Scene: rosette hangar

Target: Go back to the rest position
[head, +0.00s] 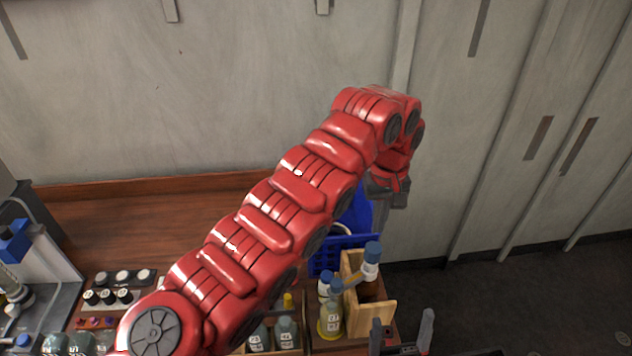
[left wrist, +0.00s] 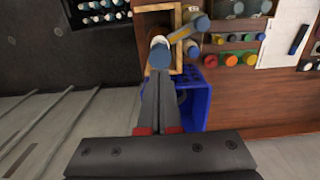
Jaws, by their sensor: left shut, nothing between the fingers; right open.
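My left arm reaches across the head view from the lower left, high over the bench. My left gripper (head: 380,218) hangs at its end beside the blue crate (head: 322,262), pointing down. In the left wrist view the left gripper (left wrist: 162,88) has its fingers together with nothing between them. My right gripper (head: 401,328) is at the bottom of the head view, its two fingers apart and empty. The rest of the right arm is out of view.
A wooden box (head: 375,318) and capped bottles (head: 331,318) stand at the bench's right end, close to my right gripper. Black-capped and white-capped vials (head: 122,277) stand at left. Grey cabinets (head: 200,90) line the back.

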